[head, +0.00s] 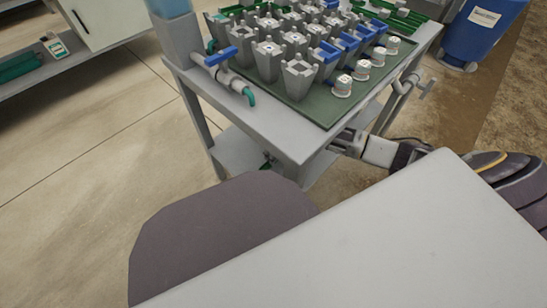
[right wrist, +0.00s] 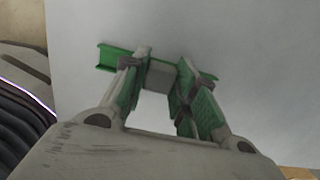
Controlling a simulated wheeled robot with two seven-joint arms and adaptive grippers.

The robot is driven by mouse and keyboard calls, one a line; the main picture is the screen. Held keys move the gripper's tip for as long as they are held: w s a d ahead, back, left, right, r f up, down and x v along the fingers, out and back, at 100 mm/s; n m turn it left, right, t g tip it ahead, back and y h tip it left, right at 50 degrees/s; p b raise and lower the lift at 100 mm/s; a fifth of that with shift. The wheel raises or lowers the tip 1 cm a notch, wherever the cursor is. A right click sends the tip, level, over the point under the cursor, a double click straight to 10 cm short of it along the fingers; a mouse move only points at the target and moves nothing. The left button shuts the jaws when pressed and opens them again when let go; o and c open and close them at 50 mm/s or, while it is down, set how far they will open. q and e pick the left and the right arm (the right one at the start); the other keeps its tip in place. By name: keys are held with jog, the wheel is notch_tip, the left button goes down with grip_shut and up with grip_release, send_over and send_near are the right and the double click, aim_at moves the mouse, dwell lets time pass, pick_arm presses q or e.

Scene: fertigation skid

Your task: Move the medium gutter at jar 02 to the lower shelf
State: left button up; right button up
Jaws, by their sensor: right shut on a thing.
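My right gripper (head: 345,144) reaches in from the right, just below the top of the grey cart near its front right corner. In the right wrist view my right gripper (right wrist: 158,78) is shut on a green gutter (right wrist: 112,56), gripped near its grey middle part. The gutter's ends stick out on both sides of the fingers, over a pale grey surface. Whether it touches that surface I cannot tell. The cart's lower shelf (head: 234,150) shows partly under the top, with a small green piece on it. Jar labels are too small to read. My left gripper is not in view.
The cart top bears a green tray (head: 327,113) with several grey and blue cups and white-lidded jars (head: 342,86). More green gutters (head: 398,18) lie behind. A pipe with a blue valve handle (head: 221,56) stands at left, a blue drum (head: 480,30) at right.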

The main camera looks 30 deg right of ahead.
jog(key=shift+f, duration=0.2)
jog(key=shift+f, duration=0.1)
jog(key=o, duration=1)
jog(key=shift+o, duration=0.2)
jog(key=shift+r+p, duration=0.5)
jog(key=shift+r, duration=0.65)
jog(key=shift+s+d+r+p, duration=0.15)
jog(key=shift+r+p, duration=0.4)
jog(key=shift+r, duration=0.65)
jog(key=shift+s+r+p, duration=0.1)
jog(key=shift+r+p, duration=0.45)
jog(key=shift+r, duration=0.9)
